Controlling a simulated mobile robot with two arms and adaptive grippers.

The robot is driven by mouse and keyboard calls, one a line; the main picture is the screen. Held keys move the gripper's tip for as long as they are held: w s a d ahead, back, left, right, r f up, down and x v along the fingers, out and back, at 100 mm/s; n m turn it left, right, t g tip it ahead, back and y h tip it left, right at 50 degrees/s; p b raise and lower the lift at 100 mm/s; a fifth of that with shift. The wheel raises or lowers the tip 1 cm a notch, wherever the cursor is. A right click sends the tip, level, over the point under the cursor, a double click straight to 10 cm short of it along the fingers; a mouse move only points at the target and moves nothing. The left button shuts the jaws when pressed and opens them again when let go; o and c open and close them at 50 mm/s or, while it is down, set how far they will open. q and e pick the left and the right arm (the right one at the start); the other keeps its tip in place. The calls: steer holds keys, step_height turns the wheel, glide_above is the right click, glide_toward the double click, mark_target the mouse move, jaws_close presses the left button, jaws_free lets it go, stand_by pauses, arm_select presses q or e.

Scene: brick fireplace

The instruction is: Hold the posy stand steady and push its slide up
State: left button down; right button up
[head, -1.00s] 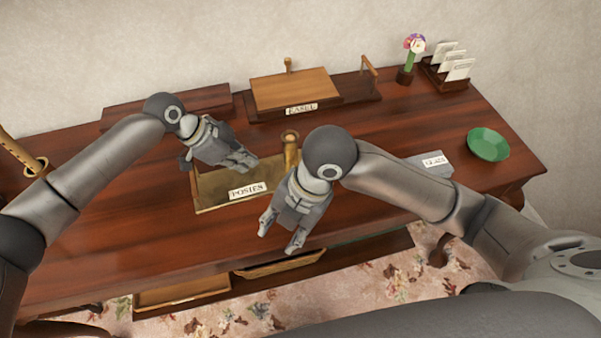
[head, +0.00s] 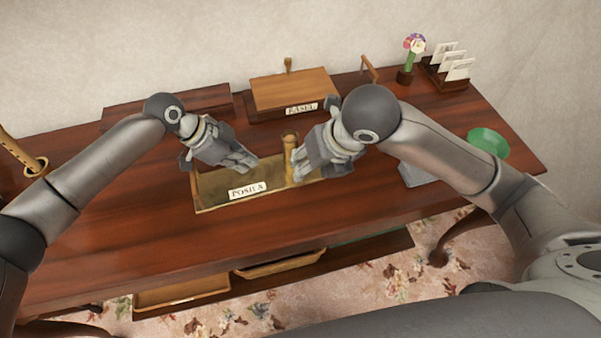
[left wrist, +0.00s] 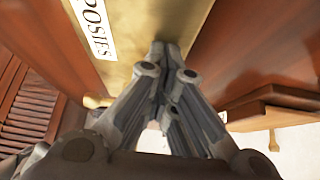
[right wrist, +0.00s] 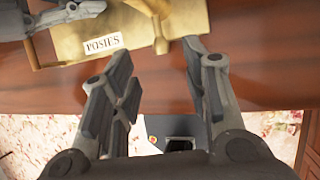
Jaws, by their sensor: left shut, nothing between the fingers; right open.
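The posy stand (head: 212,188) is a brass plate with a POSIES label, lying on the desk. A brass upright (head: 290,150) with a round top rises at its right part; I cannot tell which piece is the slide. My left gripper (head: 252,165) is shut and empty, its tips at the plate; the left wrist view shows the tips over the brass (left wrist: 130,40), contact unclear. My right gripper (head: 298,163) is open beside the upright and partly hides the stand's right end. In the right wrist view the upright (right wrist: 158,25) lies ahead, between the fingertips.
A green dish (head: 488,143) and grey block (head: 418,172) are to the right. The desk front (head: 130,245) is clear.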

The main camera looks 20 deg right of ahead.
steer(key=x, duration=0.8)
steer(key=shift+f, duration=0.1)
jaws_close()
